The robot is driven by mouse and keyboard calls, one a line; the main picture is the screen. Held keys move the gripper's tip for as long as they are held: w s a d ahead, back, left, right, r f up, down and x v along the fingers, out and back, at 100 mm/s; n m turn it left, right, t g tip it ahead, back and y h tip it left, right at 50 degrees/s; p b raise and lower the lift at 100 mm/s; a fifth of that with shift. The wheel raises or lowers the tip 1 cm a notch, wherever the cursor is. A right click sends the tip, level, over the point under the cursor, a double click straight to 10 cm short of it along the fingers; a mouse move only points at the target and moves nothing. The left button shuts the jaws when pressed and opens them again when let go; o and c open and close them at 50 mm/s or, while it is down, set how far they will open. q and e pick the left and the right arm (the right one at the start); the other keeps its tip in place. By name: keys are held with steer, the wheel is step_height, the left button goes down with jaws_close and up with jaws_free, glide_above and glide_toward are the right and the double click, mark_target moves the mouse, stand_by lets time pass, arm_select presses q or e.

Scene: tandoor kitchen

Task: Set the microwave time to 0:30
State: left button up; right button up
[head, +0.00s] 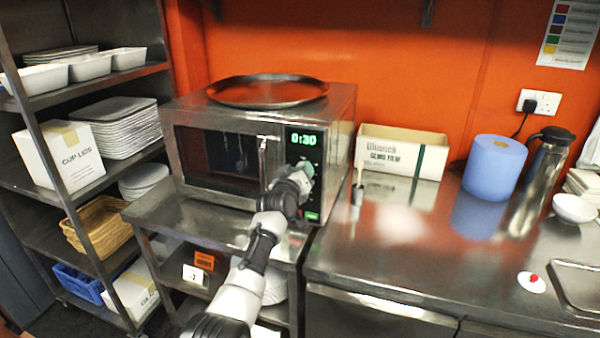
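The microwave (216,155) stands on a steel stand against the orange wall, with its door shut. Its green display (304,140) reads 0:30. One arm of mine reaches up from the bottom of the head view to the microwave's control panel. Its gripper (303,172) is at the panel, just below the display, and covers part of the buttons. I cannot tell whether its fingers are open or shut, nor whether they touch a button. A green button (311,216) shows at the panel's bottom. This arm appears to be my right one; the other gripper is not in view.
A round metal tray (267,91) lies on top of the microwave. To the right, the steel counter holds a film box (402,152), a blue paper roll (494,168) and a steel flask (541,168). A shelf rack with plates (122,128) stands at left.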

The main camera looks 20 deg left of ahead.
arm_select(q)
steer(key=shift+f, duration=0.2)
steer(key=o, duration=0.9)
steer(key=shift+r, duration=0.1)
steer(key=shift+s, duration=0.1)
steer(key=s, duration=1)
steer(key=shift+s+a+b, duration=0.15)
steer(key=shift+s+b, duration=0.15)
steer(key=shift+b, duration=0.1)
